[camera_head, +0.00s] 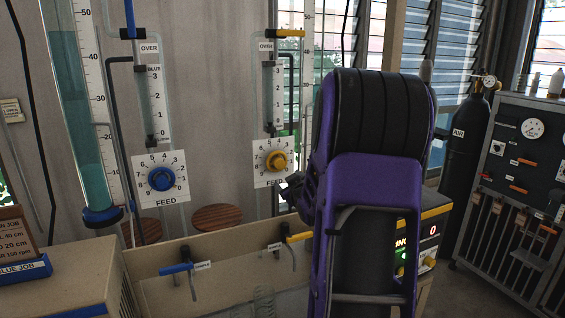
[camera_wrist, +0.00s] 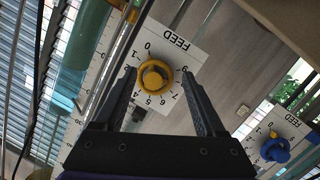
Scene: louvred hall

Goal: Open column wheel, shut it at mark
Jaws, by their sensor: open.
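The yellow feed wheel (camera_head: 276,160) sits on a white numbered dial plate on the right panel. It also shows in the wrist view (camera_wrist: 153,78). My gripper (camera_wrist: 157,73) is open, its two fingers apart on either side of the yellow wheel; contact is not visible. In the head view my purple arm hides most of my gripper. The blue feed wheel (camera_head: 161,178) is on a like dial further left, and at lower right in the wrist view (camera_wrist: 274,149). The left glass column (camera_head: 83,130) holds teal liquid beside a marked scale (camera_head: 97,100). The right column is mostly hidden.
Blue (camera_head: 176,268) and orange (camera_head: 297,238) sample taps stand over a beige trough (camera_head: 150,262). A job card (camera_head: 15,232) stands at left above a blue job label (camera_head: 22,270). A black air cylinder (camera_head: 465,145) and gauge panel (camera_head: 515,160) are at right.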

